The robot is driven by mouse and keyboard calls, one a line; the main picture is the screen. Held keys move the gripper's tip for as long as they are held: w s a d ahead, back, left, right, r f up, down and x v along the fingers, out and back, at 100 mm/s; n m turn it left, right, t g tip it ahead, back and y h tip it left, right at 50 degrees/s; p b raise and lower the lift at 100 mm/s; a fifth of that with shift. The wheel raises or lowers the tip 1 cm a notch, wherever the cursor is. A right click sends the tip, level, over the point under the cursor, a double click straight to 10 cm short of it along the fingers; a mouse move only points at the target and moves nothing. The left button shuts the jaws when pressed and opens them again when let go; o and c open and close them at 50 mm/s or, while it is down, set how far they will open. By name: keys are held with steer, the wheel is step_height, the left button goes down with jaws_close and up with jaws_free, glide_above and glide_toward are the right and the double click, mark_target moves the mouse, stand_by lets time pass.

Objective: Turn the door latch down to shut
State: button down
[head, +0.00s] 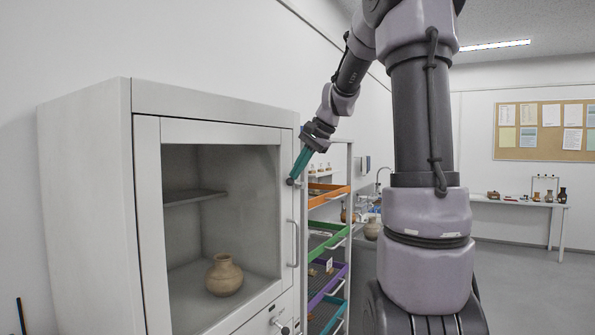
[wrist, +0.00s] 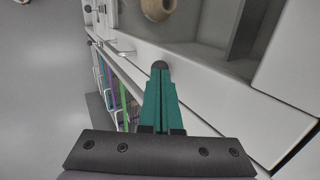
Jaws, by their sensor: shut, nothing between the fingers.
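The cabinet door (head: 149,200) is a pale framed glass panel and looks closed against its white cabinet. A dark round knob (head: 290,181), which seems to be part of the latch, is at the door's right edge above the bar handle (head: 295,243). My gripper (head: 296,174) has teal fingers, shut and empty, with the tips right at this knob. In the wrist view the knob (wrist: 159,65) shows just beyond the fingertips (wrist: 160,78). I cannot tell if they touch. The fingers hide the rest of the latch, so its angle is unclear.
A clay pot (head: 224,275) stands behind the glass. A second dark knob (head: 284,330) is lower on the cabinet. A rack of coloured trays (head: 326,240) stands close to the cabinet's right. Open floor lies at the far right.

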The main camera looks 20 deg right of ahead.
steer(key=shift+f, duration=0.1)
steer(key=shift+s+a+f+n+t+h, duration=0.3)
steer(key=shift+s+a+f+t+h, duration=0.1)
steer(key=shift+f+t+h, duration=0.25)
steer(key=shift+a+f, duration=0.1)
steer(key=shift+f, duration=0.3)
steer(key=shift+r, duration=0.95)
